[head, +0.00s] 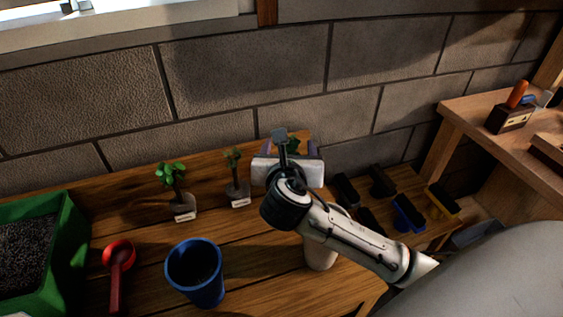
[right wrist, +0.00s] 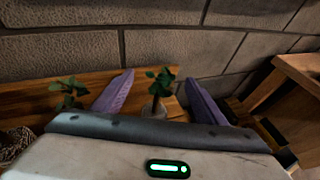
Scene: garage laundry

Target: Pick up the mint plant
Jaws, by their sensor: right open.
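Three small potted plants stand in a row at the back of the wooden bench: a bright green leafy one (head: 172,180), a sparser one (head: 235,172) and a third (head: 294,143) mostly hidden behind my right gripper. I cannot read the labels, so I cannot tell which is mint. My right gripper (head: 289,148) is over the third plant. In the right wrist view, that plant (right wrist: 159,86) shows between the open purple fingers (right wrist: 160,77), with its pale pot partly hidden by the gripper body. Another plant (right wrist: 69,92) is left of the fingers. My left gripper is out of view.
A green planter of soil (head: 75,235), a red scoop (head: 118,262) and a blue pot (head: 197,272) stand on the bench. A pale cup (head: 320,256) is under my right arm. Blue (head: 408,213) and yellow (head: 442,201) items are at right. A block wall is behind.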

